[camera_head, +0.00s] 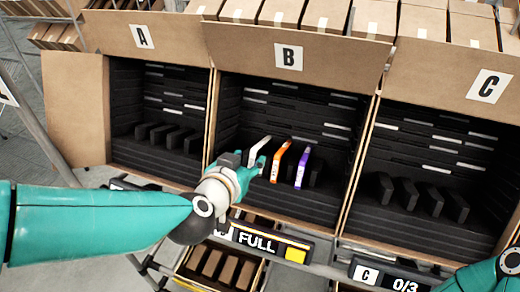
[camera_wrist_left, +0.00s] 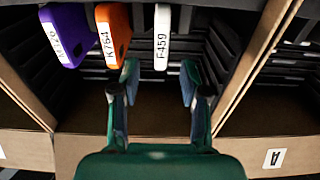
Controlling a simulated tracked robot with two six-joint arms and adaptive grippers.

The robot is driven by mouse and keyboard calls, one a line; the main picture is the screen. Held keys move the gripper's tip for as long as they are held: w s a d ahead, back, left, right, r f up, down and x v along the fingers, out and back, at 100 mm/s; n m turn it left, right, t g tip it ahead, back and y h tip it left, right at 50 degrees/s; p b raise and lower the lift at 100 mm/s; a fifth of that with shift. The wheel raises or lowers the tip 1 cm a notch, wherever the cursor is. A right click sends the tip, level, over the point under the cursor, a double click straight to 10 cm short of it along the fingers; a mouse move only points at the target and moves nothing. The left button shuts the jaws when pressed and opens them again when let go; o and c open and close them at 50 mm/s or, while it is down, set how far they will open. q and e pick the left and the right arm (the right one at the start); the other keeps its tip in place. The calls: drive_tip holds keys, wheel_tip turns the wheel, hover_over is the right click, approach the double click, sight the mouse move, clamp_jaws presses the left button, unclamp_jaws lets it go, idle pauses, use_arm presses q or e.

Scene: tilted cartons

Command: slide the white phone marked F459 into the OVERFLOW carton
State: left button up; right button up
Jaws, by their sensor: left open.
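The white phone F459 (camera_head: 258,150) stands in a slot of carton B (camera_head: 350,60), left of an orange phone (camera_head: 279,160) and a purple phone (camera_head: 302,167). In the left wrist view its F459 label shows on the white phone (camera_wrist_left: 161,40). My left gripper (camera_head: 243,170) is open at the front of carton B, close to the white phone. In the wrist view the fingers (camera_wrist_left: 160,78) are apart, with the phone in line beyond the gap, not gripped. No carton in view reads OVERFLOW. My right gripper is out of view.
Carton A (camera_head: 95,30) on the left and carton C (camera_head: 435,75) on the right show empty slots between black dividers. A sign reading FULL (camera_head: 258,241) hangs below B; a C 0/3 sign (camera_head: 388,277) hangs below C. Closed boxes line the shelf above.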

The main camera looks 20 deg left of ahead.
sight(253, 151)
use_arm(q)
drive_tip(key=x, duration=1)
drive_tip(key=shift+w+b, duration=0.1)
drive_tip(key=shift+b, duration=0.25)
drive_tip(key=shift+c, duration=0.4)
clamp_jaws()
drive_tip(key=shift+r, duration=0.15)
drive_tip(key=shift+r+p+v, duration=0.2)
drive_tip(key=shift+p+v, duration=0.5)
drive_tip(key=shift+v, duration=0.5)
drive_tip(key=shift+r+p+v, duration=0.25)
drive_tip(key=shift+p+v, duration=0.4)
drive_tip(key=shift+v, duration=0.5)
drive_tip(key=r+p+v, duration=0.1)
drive_tip(key=p+v, duration=0.2)
drive_tip(key=v, duration=0.8)
drive_tip(key=shift+w, duration=0.25)
